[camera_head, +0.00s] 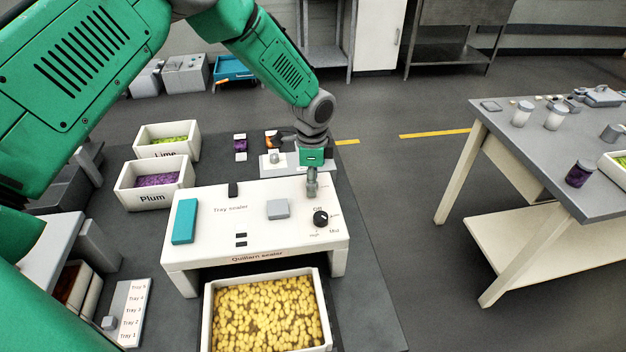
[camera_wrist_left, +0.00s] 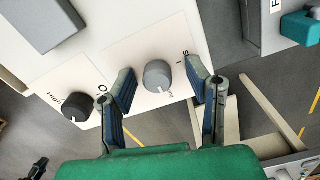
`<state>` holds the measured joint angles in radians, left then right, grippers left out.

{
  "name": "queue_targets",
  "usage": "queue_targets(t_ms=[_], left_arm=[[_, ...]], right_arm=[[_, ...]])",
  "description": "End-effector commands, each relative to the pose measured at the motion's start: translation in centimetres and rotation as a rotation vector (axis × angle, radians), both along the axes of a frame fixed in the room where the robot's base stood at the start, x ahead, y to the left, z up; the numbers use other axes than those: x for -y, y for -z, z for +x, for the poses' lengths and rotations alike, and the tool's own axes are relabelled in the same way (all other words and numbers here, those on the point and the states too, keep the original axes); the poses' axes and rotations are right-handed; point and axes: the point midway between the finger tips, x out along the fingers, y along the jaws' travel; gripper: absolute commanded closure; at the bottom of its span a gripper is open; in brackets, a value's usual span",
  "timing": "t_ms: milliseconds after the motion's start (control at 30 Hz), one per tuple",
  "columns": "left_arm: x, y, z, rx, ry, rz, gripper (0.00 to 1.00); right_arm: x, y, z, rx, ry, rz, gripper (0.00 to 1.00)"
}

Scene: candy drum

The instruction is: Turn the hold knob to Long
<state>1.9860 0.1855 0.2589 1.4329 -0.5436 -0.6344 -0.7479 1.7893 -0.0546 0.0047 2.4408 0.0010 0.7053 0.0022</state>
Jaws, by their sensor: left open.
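The white Quillarn sealer (camera_head: 255,232) stands on the dark table. In the left wrist view a round grey knob (camera_wrist_left: 158,76) sits on its top panel. Its white pointer mark faces the bottom of that picture, near a small label too blurred to read. My left gripper (camera_head: 311,188) is above the panel's far right part. In the left wrist view its fingers (camera_wrist_left: 162,88) are open, one on each side of the grey knob; contact is unclear. The gripper hides that knob in the head view. A black knob (camera_head: 320,217) with Off, Med and High labels is nearer. My right gripper is out of view.
A teal block (camera_head: 185,221) and a grey pad (camera_head: 278,209) are on the sealer. A crate of yellow candy (camera_head: 207,318) is in front. Plum (camera_head: 126,196) and Lime (camera_head: 194,141) bins stand left. Another table (camera_head: 490,115) stands right, across open floor.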

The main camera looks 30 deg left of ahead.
Motion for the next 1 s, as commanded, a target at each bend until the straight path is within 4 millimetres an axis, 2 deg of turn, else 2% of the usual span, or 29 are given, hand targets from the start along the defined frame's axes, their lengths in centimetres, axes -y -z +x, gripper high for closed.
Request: queue_targets(t_ms=[167, 600, 800, 1000], left_arm=[[0.0, -1.3, 0.1, 0.003, 0.000, -0.001, 0.56], [-0.1, -10.0, 0.2, 0.001, 0.000, 0.000, 0.56], [-0.1, -11.6, 0.2, -0.001, 0.000, 0.000, 0.56], [-0.1, -11.8, 0.2, -0.001, 0.000, 0.000, 0.56]], right_arm=[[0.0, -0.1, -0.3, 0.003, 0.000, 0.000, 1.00], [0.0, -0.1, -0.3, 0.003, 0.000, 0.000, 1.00], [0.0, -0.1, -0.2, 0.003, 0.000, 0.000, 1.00], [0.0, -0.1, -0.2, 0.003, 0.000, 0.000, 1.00]])
